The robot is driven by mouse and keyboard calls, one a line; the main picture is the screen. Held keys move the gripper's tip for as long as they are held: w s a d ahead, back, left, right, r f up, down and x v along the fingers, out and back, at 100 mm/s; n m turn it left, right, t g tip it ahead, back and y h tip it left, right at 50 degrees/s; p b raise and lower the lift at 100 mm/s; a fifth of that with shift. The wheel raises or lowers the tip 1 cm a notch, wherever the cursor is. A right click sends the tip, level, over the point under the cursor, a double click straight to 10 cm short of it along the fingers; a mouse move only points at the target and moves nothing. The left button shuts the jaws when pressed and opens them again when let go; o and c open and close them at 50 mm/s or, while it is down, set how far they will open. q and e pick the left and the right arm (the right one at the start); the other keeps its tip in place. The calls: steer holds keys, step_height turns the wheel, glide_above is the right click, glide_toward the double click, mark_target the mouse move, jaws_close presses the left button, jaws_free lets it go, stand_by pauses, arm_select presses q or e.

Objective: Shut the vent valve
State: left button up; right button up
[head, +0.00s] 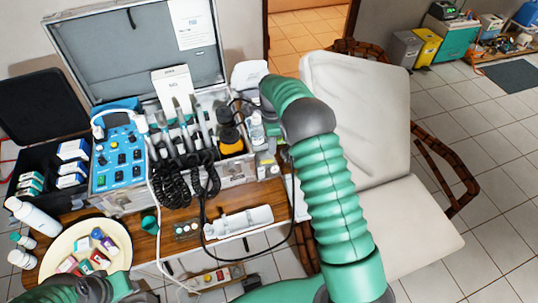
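The portable dental unit stands in an open silver case (238,172) on a wooden table. Its blue control panel (120,158) carries several knobs and switches. I cannot make out for certain which part is the vent valve. My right arm reaches up to the case's right end, and my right gripper (246,98) is there, close to a clear bottle (257,131) and an amber container (231,138). Its fingers are not clear, and I cannot tell whether they touch anything. My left gripper (98,287) is partly in view at the bottom left, by the round tray; its opening is unclear.
Black hoses (195,180) and a white cable hang in front of the case. A cream round tray (75,243) with small boxes, white bottles (33,217) and a clear holder (238,222) occupy the table (146,245). A reclining chair (360,120) stands at the right.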

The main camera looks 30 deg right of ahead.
mark_target(271, 160)
step_height(271, 160, down, 8)
steer(key=shift+a+f+p, duration=0.1)
steer(key=shift+a+p, duration=0.05)
steer(key=shift+p, duration=0.2)
jaws_close()
